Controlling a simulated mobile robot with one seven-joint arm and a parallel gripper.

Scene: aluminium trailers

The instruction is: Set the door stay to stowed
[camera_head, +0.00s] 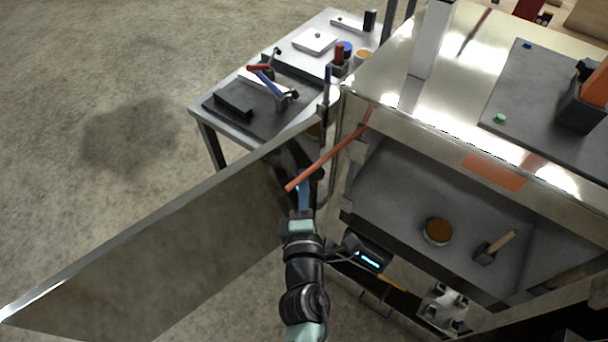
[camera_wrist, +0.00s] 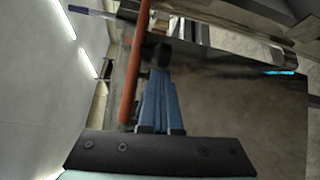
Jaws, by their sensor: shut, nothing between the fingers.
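The door stay is an orange-red bar (camera_head: 328,160). It runs from the trailer's upper front edge down to the left, and its free-looking end lies over the open metal door (camera_head: 180,235). In the wrist view the bar (camera_wrist: 134,70) passes just left of my gripper's fingers. My gripper (camera_head: 303,190) is beside the lower end of the bar, near the door's inner face. Its blue fingers (camera_wrist: 160,85) are shut together with nothing between them. I cannot tell whether they touch the bar.
The trailer's compartment (camera_head: 390,190) stands open at right, with a brown-topped tin (camera_head: 437,231) and a mallet (camera_head: 495,246) inside. A workbench (camera_head: 215,120) with tools stands behind the door. A toolbox (camera_head: 585,100) sits on the trailer top. Bare floor lies at left.

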